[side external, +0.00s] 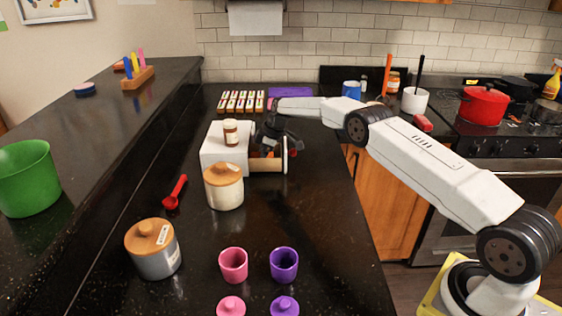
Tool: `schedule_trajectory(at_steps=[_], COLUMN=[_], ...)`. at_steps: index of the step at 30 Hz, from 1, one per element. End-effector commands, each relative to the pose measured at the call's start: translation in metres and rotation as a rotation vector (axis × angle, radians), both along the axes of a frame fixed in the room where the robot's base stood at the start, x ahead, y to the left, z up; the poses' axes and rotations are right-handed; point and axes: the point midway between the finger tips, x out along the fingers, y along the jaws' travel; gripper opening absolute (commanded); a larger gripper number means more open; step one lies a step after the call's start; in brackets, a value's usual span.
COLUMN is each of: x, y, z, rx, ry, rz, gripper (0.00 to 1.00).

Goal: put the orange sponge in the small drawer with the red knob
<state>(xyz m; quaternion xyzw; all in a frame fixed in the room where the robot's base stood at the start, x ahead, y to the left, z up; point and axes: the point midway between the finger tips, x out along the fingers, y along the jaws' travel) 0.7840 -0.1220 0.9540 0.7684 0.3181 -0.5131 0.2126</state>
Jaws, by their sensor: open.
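A small white cabinet (216,157) stands on the black counter. Its small drawer (268,165) is pulled out to the right, with a light wooden side and a pale front panel. A bit of red shows by the front panel, probably the knob. My black gripper (272,146) is open, low over the pulled-out drawer, close behind its front panel. A small reddish-orange patch shows under the gripper inside the drawer; I cannot tell whether it is the orange sponge. The gripper hides much of the drawer's inside.
A small labelled jar (231,133) stands on the cabinet. A cream canister (223,187) is just in front of it. A grey canister (153,248), red spoon (175,192), pink cup (233,265) and purple cup (284,264) are nearer.

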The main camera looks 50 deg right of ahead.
Motion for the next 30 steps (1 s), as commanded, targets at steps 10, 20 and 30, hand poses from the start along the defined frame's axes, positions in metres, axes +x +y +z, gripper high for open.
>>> schedule_trajectory(at_steps=[10, 20, 30], x=[-0.005, -0.017, -0.029], y=[-0.006, -0.017, -0.03], z=[0.02, 0.06, 0.102], rx=[0.0, -0.001, 0.0], ry=[0.0, -0.002, 0.0], rz=[-0.001, -0.001, -0.001], gripper=[0.87, 0.87, 0.87])
